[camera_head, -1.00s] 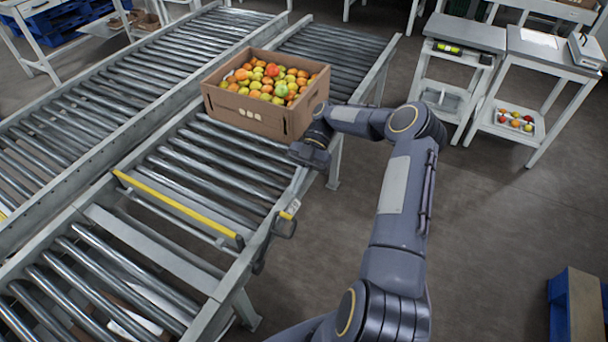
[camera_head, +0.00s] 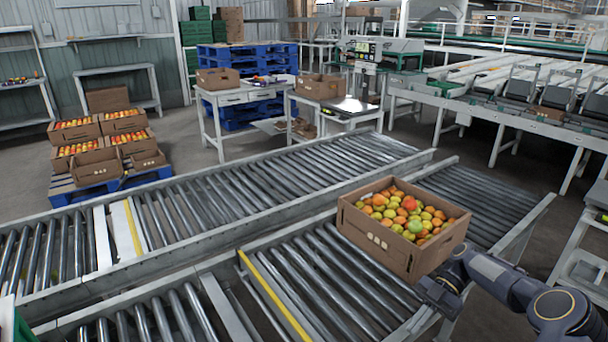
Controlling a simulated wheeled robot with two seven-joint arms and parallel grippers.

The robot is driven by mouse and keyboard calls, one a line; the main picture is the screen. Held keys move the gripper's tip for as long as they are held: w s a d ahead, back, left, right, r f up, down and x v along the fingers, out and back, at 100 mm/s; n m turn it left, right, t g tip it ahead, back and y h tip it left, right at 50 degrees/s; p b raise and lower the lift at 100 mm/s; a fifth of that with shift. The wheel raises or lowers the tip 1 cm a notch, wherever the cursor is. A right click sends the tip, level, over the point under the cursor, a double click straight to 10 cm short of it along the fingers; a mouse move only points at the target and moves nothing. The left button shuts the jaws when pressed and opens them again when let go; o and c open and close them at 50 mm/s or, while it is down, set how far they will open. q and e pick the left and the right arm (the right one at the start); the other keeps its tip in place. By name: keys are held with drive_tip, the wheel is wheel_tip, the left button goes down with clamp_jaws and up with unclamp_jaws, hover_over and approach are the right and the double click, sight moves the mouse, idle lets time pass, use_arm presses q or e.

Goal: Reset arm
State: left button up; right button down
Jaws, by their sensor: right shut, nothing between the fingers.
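My right gripper (camera_head: 440,296) is at the lower right, beside the near right corner of a cardboard box of tomatoes (camera_head: 378,241). It is shut with nothing visible in it, and its fingertips are hard to make out. Whether it touches the box I cannot tell. My right arm runs in from the lower right edge. The box is upright on the near roller conveyor (camera_head: 312,262) and full of red, orange and green tomatoes (camera_head: 405,212). My left gripper is not in view.
A yellow bar (camera_head: 272,297) crosses the near conveyor left of the box. A second conveyor (camera_head: 230,187) runs behind. Filled crates on a blue pallet (camera_head: 115,187) stand at the left. A white table (camera_head: 243,97) and a scale stand (camera_head: 350,107) are further back.

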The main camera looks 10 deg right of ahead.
drive_tip(key=s+a+r+m+t+h, duration=0.25)
drive_tip(key=s+a+r+m, duration=0.2)
drive_tip(key=r, duration=0.25)
drive_tip(key=s+a+r+m+t+h, duration=0.2)
drive_tip(key=s+a+r+m+h, duration=0.15)
drive_tip(key=r+m, duration=0.35)
drive_tip(key=s+a+m+t+h, duration=0.1)
drive_tip(key=s+a+m+t, duration=0.1)
drive_tip(key=s+m+t, duration=0.35)
drive_tip(key=s+a+m+t, duration=0.2)
drive_tip(key=s+a+m, duration=0.1)
drive_tip(key=s+m, duration=0.55)
wheel_tip(320, 180, up, 13)
drive_tip(key=p, duration=1.2)
drive_tip(key=shift+s+n+p, duration=0.35)
drive_tip(key=shift+p, duration=0.05)
drive_tip(key=shift+d, duration=0.1)
